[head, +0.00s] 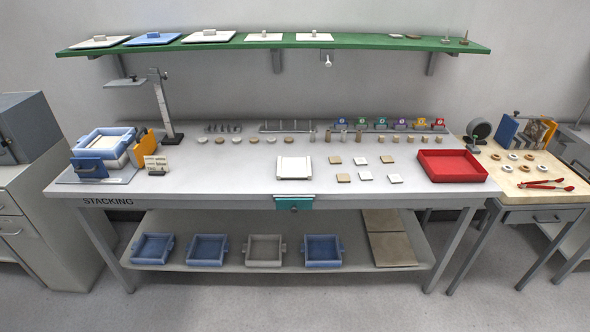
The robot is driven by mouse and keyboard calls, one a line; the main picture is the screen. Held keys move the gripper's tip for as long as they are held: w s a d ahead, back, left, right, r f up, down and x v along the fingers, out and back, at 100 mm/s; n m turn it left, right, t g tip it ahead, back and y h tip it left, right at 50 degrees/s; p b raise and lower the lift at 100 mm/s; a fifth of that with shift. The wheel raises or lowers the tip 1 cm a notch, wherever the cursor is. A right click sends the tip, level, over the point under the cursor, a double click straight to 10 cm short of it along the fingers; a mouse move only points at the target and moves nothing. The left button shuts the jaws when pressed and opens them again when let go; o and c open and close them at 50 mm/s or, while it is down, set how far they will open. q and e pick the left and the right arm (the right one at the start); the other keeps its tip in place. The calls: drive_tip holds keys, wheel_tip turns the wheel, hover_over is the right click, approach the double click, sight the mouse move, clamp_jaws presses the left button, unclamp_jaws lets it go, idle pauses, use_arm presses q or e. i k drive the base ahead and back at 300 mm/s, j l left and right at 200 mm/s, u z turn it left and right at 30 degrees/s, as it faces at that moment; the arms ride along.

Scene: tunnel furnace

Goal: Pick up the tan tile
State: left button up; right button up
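Several small flat square tiles lie apart from each other on the light grey table (230,185), right of its middle. A tan tile (343,178) lies in the front row at the left. Other tan or beige tiles lie in the back row, one at its left (335,160) and one at its right (387,159). Paler, whitish tiles lie among them, such as one in the front row (395,179) and one in its middle (365,176). The tiles are small, so shades are hard to tell exactly. Neither of my grippers is in view.
A white tray (294,178) lies left of the tiles, and a red tray (452,180) stands to their right. Small round pieces and coloured-label holders (381,124) line the back. A green shelf (380,42) hangs above. The left-centre table is clear.

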sight(334, 160)
drive_tip(key=i, duration=1.85)
drive_tip(key=l+z, duration=0.05)
drive_tip(key=l, duration=0.05)
